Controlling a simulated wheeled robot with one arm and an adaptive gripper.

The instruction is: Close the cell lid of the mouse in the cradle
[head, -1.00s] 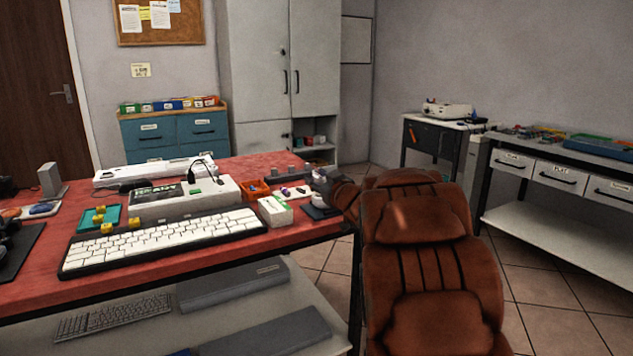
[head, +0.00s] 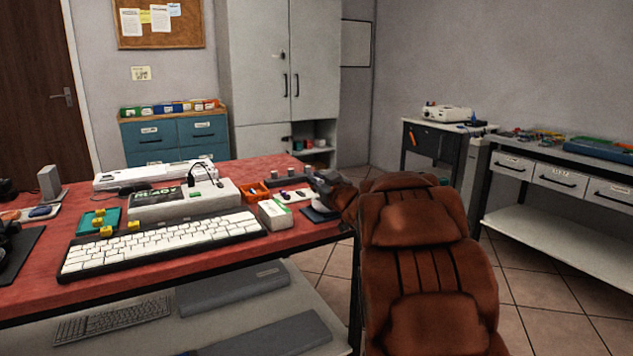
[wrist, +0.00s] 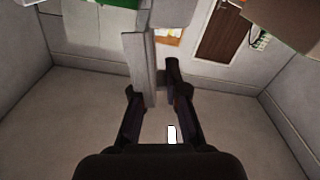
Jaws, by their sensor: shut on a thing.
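My gripper (head: 324,184) is at the right end of the red bench, just above a dark, flat cradle-like base (head: 319,214). In the wrist view my gripper (wrist: 152,85) has its dark fingers closed on either side of a long grey piece (wrist: 138,60). I cannot tell whether this piece is the cell lid, the mouse or part of the cradle. The mouse and its lid are not clearly visible in the head view, where my gripper covers the space above the base.
A white-and-green box (head: 275,214), an orange bin (head: 254,192) and a light tray with small parts (head: 291,194) stand left of my gripper. A keyboard (head: 162,243) and a grey READY unit (head: 170,199) are farther left.

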